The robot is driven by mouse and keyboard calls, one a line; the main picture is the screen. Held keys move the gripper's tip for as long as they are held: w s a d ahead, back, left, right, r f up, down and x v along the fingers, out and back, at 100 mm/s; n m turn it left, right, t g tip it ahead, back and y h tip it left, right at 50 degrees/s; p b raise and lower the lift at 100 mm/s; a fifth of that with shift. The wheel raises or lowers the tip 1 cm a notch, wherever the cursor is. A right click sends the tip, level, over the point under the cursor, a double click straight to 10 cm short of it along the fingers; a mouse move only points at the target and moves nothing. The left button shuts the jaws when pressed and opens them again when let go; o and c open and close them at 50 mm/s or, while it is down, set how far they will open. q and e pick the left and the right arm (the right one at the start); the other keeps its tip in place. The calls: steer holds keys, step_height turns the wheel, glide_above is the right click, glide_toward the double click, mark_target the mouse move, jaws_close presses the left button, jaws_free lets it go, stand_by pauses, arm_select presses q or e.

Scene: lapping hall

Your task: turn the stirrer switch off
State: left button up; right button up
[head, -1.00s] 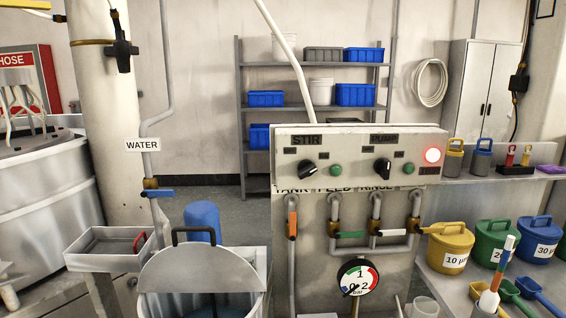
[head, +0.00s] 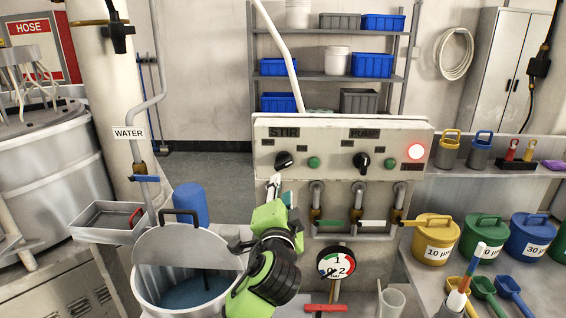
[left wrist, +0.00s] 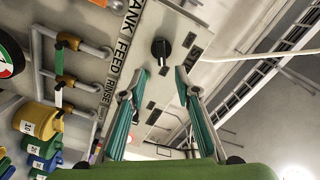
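The stirrer switch is a black rotary knob (head: 284,160) under the STIR label at the left of the grey control panel (head: 330,129). It sits slantwise in the head view, and its exact setting is hard to read. My left gripper (head: 279,190) is just below and in front of it, pointing up at the panel. In the left wrist view the knob (left wrist: 160,48) lies just beyond the gap between the fingertips (left wrist: 161,76). The fingers are apart, with nothing between them and no visible contact with the knob. My right gripper is not in view.
A similar PUMP knob (head: 361,162) and a glowing red lamp (head: 416,151) are farther right on the panel. Pipes with coloured valve levers (head: 334,222) and a gauge (head: 336,264) are below. An open tank (head: 150,268) stands at left, lidded pots (head: 437,237) at right.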

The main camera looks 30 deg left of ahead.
mark_target(283, 166)
arm_select(q)
steer(key=p+x, duration=0.4)
steer(key=x, duration=0.9)
steer(key=shift+w+a+r, duration=0.15)
steer(key=shift+w+r, duration=0.05)
jaws_close()
